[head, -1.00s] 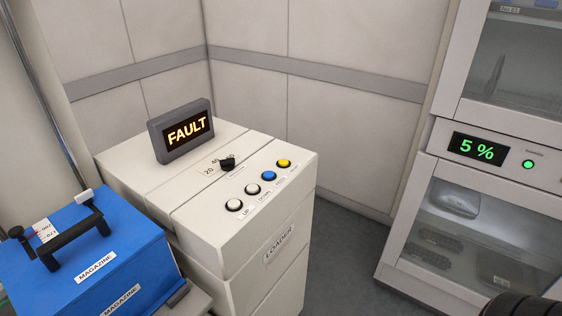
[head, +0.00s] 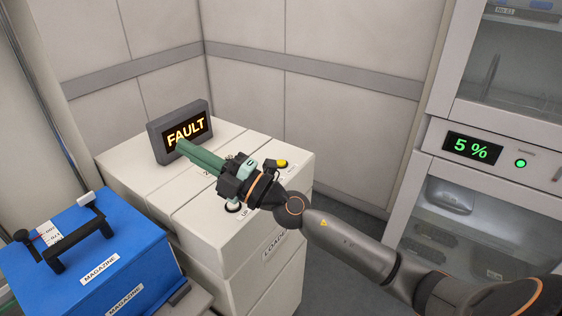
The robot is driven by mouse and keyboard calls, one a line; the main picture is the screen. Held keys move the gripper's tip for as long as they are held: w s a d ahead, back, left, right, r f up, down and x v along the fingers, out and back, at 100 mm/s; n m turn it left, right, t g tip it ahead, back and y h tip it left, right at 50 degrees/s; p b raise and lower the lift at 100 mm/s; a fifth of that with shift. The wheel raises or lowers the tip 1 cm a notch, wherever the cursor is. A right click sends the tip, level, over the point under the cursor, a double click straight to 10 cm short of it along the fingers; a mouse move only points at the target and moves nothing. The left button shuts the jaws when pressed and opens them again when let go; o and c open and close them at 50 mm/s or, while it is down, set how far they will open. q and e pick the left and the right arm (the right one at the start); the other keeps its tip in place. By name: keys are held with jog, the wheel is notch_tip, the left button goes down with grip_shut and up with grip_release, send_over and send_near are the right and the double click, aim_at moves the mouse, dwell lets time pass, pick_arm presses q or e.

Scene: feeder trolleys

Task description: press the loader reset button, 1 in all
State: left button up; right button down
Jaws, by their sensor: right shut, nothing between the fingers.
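The white loader cabinet (head: 203,233) has a row of round buttons along its top front edge. The yellow button (head: 281,163) shows at the right end and a white button (head: 233,207) at the left end. The blue button and the other white one are hidden under my right gripper (head: 182,147). That gripper is shut and empty; its green fingers reach over the cabinet top toward the sign, left of the yellow button. The small labels are too blurred or covered to read. The sign (head: 184,129) on the loader reads FAULT. My left gripper is not in view.
A blue magazine box (head: 135,262) with a black handle stands at the left, close to the loader. A glass-fronted cabinet (head: 410,205) with a green 5 % display (head: 471,147) stands at the right. Panelled walls close off the back.

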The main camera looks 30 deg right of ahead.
jog(key=w+a+n+g+y, duration=0.1)
jog(key=w+n+g, duration=0.1)
jog(key=n+g, duration=0.25)
jog(key=g+h, duration=0.4)
jog(key=h, duration=1)
send_over(282, 164)
notch_tip(282, 164, down, 5)
jog(key=shift+s+d+f, duration=0.1)
notch_tip(282, 164, down, 8)
jog(key=b, duration=0.5)
jog(key=shift+r, duration=0.25)
jog(key=shift+f+b, duration=0.65)
jog(key=shift+f, duration=0.05)
